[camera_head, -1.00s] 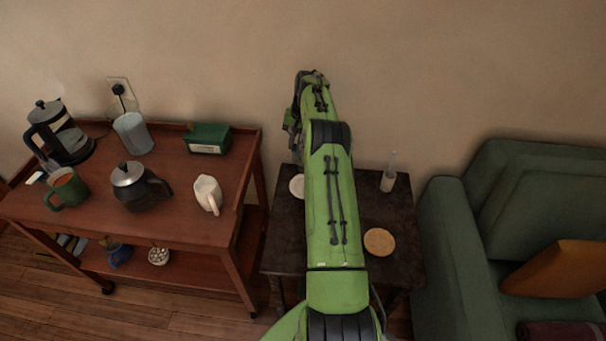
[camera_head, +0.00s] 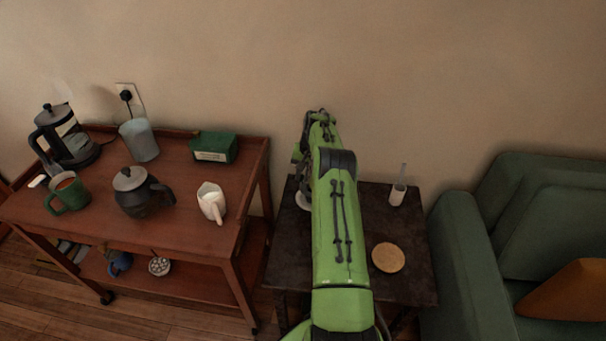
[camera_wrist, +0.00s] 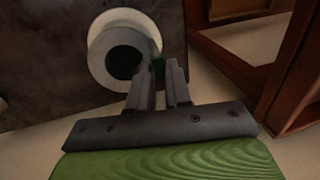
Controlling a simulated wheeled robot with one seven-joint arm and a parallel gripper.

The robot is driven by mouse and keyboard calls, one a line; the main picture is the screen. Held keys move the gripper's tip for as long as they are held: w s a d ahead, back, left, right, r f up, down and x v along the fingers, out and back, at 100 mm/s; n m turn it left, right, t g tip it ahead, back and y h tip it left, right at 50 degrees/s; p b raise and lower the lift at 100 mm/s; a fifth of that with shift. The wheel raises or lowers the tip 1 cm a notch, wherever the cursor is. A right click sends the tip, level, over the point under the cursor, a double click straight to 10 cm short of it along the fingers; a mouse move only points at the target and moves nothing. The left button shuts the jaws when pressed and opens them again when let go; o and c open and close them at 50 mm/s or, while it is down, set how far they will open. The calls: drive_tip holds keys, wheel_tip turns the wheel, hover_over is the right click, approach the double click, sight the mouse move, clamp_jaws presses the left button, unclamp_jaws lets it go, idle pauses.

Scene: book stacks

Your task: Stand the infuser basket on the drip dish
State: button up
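The infuser basket (camera_wrist: 138,48) is a grey round cup with a dark inside, seen from above in the wrist view. The white drip dish (camera_wrist: 98,61) shows as a ring around and beneath it; I cannot tell whether the basket touches it. My gripper (camera_wrist: 161,66) has its fingers close together at the basket's side, with a small dark green tab (camera_wrist: 158,72) between them, seemingly the basket's handle. In the head view the dish (camera_head: 301,201) sits at the left of the dark side table, mostly hidden by my arm, which also hides the basket.
The dark side table (camera_head: 408,232) also holds a round tan coaster (camera_head: 388,257) and a small white cup with a stick (camera_head: 398,194). Left stands a wooden cart (camera_head: 175,225) with a teapot (camera_head: 140,194), white jug (camera_head: 212,203) and green box (camera_head: 214,147). A green armchair (camera_head: 465,245) stands right.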

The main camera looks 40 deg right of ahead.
drive_tip(key=o, duration=0.3)
drive_tip(key=shift+o, duration=0.2)
wheel_tip(320, 180, up, 12)
drive_tip(key=s+d+p, duration=0.1)
drive_tip(key=s+p, duration=0.1)
drive_tip(key=p, duration=0.2)
drive_tip(key=s+a+r+n+h, duration=0.2)
drive_tip(key=a+r+n, duration=0.3)
drive_tip(key=a+r, duration=1.6)
drive_tip(key=s+a+r+n+t, duration=0.2)
drive_tip(key=s+a+r+n, duration=0.15)
drive_tip(key=s+a, duration=0.8)
drive_tip(key=s+a+f+n+t, duration=0.1)
drive_tip(key=s+a+f, duration=0.1)
drive_tip(key=s, duration=0.5)
drive_tip(key=s+a+f, duration=0.2)
drive_tip(key=s+f, duration=0.1)
drive_tip(key=s, duration=0.3)
drive_tip(key=shift+s+n+t+y, duration=0.3)
drive_tip(key=shift+s+n+t, duration=0.05)
drive_tip(key=shift+t, duration=0.05)
